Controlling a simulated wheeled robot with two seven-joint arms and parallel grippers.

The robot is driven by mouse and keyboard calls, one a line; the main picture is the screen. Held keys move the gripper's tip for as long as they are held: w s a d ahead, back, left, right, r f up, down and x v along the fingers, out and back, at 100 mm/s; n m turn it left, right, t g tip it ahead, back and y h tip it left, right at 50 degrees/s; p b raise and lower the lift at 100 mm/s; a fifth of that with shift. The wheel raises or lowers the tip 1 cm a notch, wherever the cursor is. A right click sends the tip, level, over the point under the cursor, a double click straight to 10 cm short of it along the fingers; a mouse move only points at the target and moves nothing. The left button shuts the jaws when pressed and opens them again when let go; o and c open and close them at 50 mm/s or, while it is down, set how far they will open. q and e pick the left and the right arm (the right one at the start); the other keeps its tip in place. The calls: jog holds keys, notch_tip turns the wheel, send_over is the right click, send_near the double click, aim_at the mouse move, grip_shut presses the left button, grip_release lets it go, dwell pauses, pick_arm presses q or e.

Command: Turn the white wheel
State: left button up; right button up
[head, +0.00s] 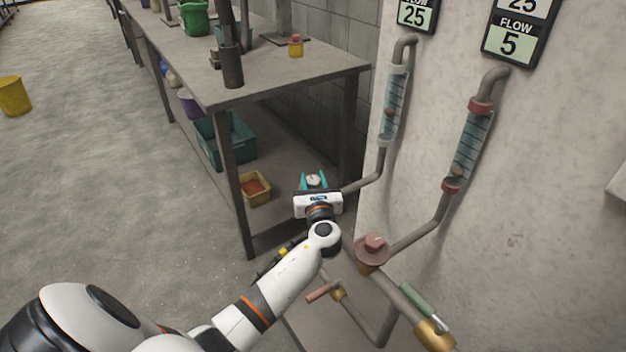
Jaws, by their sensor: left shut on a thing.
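The white wheel (314,180) is a small pale knob at the low end of the pipe under the left flow tube. My left gripper (314,183) reaches it from the front, with one teal finger on each side. The gripper is shut on the white wheel. The gripper's body hides the wheel's lower part and its mount. My right gripper does not show.
A red wheel (373,247) sits on the pipe to the right of my left arm. A green-handled valve (417,303) and a reddish handle (322,291) are lower down. A workbench (290,72) stands at left. Two mesh tubes (394,100) (468,145) hang on the wall under flow signs (515,42).

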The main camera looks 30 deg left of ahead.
aim_at(316, 186)
pick_arm(q)
jog(key=shift+n+g+y, duration=0.8)
jog(key=shift+g+y, duration=0.1)
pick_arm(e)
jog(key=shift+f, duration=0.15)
pick_arm(q)
jog(key=o, duration=1)
jog(key=shift+s+d, duration=0.25)
jog(key=shift+d, duration=0.05)
jog(key=p+v, duration=0.1)
jog(key=v, duration=0.5)
jog(key=shift+s+d, duration=0.15)
jog(key=shift+d, duration=0.15)
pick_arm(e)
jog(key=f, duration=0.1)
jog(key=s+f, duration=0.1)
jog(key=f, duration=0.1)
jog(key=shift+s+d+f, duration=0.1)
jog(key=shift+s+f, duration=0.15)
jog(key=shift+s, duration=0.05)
